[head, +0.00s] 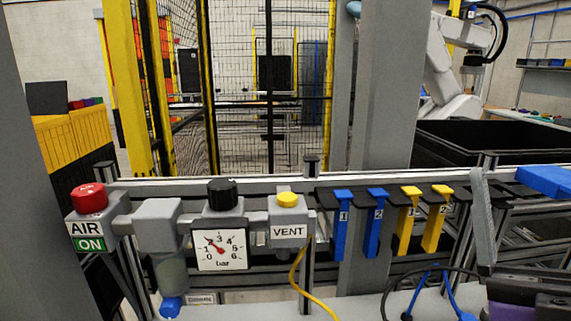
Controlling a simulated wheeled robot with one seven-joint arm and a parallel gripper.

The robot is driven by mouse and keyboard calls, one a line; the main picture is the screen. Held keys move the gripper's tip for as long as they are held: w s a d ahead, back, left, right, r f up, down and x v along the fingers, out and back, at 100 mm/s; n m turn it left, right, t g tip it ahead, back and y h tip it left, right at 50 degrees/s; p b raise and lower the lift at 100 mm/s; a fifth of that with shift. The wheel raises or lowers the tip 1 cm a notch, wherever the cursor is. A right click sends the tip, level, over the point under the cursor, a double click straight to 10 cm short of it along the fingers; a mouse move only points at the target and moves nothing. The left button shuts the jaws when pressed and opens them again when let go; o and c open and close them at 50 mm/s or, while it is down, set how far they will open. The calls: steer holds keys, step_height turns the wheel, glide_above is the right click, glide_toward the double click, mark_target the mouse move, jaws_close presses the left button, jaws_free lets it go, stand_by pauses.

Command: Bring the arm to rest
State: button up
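My gripper is not in view, and no part of my arm can be made out for certain. The head view shows a fixture rail (240,185) across the middle. On its left stands an air unit with a red knob (89,197) above an "AIR ON" label, a black knob (221,194) above a pressure gauge (220,251), and a yellow button (288,199) above a "VENT" label. The gauge needle points to the upper left, roughly between 1 and 2. Two blue handles (343,224) and two yellow handles (407,222) hang from the rail, numbered 1 and 2.
A yellow hose (301,279) and blue cables (447,292) lie low in front. A black bin (490,142) is behind at right. A white robot arm (447,75) stands beyond a grey post (385,90). Yellow-framed mesh fencing (235,90) fills the back. A dark object (530,285) sits lower right.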

steer(key=s+d+f+m+g+h, duration=0.1)
steer(key=s+f+m+g+h, duration=0.15)
steer(key=f+m+h, duration=0.75)
steer(key=s+d+f+m+g+h, duration=0.15)
steer(key=f+m+g+h, duration=0.25)
steer(key=f+m+h, duration=0.6)
steer(key=s+a+f+g+y, duration=0.1)
steer(key=s+f, duration=0.2)
steer(key=f, duration=0.1)
steer(key=s+a+f+m+g+y, duration=0.1)
steer(key=s+f+y, duration=0.1)
steer(key=f, duration=0.3)
steer(key=s+a+f+g+y, duration=0.1)
steer(key=s+f+g, duration=0.1)
steer(key=s+f, duration=0.2)
steer(key=shift+a+f+m, duration=0.15)
steer(key=shift+f+m, duration=0.15)
steer(key=s+a+f+n+g+y, duration=0.2)
steer(key=s+f, duration=0.4)
steer(key=s, duration=0.5)
steer(key=shift+a+f+n+g+y, duration=0.35)
steer(key=shift+n+g+y, duration=0.45)
steer(key=shift+y, duration=0.4)
